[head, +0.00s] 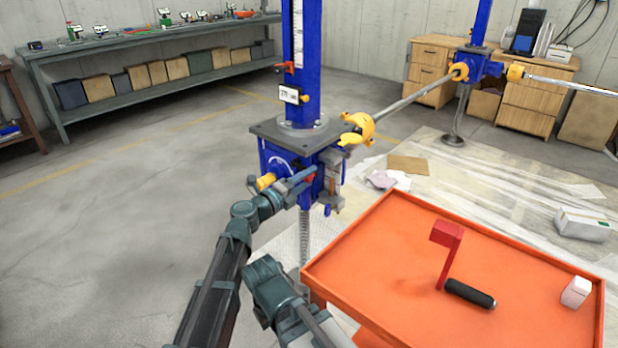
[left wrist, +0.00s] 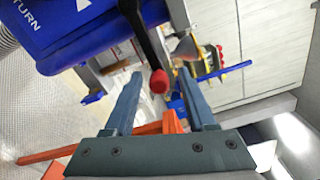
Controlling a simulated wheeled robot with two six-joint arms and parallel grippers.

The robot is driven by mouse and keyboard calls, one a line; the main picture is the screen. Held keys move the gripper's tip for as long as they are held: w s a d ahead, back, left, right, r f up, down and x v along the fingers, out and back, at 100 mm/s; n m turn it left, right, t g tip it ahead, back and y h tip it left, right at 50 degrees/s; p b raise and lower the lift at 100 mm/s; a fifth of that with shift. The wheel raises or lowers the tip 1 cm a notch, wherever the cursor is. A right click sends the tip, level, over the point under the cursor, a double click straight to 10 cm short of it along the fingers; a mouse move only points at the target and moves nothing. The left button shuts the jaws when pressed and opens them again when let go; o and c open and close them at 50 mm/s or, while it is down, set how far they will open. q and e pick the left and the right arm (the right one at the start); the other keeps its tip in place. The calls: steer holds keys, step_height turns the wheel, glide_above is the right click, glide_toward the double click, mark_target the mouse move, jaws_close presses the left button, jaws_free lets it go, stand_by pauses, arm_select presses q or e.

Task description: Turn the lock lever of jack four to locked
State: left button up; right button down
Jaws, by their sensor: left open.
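The near screw jack (head: 288,158) has a blue gearbox under a dark plate and a blue column. A small white tag (head: 289,95) is on the column; I cannot read its number surely. A black lever with a red tip (left wrist: 158,82) shows in the left wrist view, beside the blue housing (left wrist: 70,30). My left gripper (head: 308,180) is at the front of the gearbox. It is open, and its two fingers (left wrist: 157,98) stand either side of the red tip in the picture; I cannot tell any contact. My right gripper is not in view.
An orange tray table (head: 385,235) stands right of the jack, with a red crank with a black grip (head: 465,292) and a white box (head: 575,291) on it. A yellow coupling (head: 358,128) and shaft lead to a second jack (head: 470,65). Open floor lies left.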

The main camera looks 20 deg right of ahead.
arm_select(q)
steer(key=v, duration=1.2)
steer(key=shift+s+a, duration=0.15)
steer(key=shift+a, duration=0.1)
steer(key=shift+f, duration=0.1)
steer(key=s+a+f+m+g+y, duration=0.35)
steer(key=f+m, duration=0.35)
steer(key=m, duration=0.5)
steer(key=s+a+f+m+g+y, duration=0.25)
steer(key=s+a+f+m, duration=0.25)
steer(key=f+m, duration=0.45)
steer(key=s+a+f+m+g+y, duration=0.25)
steer(key=s+a+m+y, duration=0.25)
steer(key=a+m, duration=0.4)
steer(key=s+a+f+m+g+y, duration=0.1)
steer(key=s+a+f+m+y, duration=0.25)
steer(key=a+m, duration=0.6)
steer(key=s+d+m+y, duration=0.25)
steer(key=s+d, duration=0.45)
steer(key=d, duration=0.4)
step_height(320, 180, up, 30)
steer(key=p, duration=2.9)
steer(key=shift+w+h, duration=0.25)
steer(key=shift+h, duration=0.15)
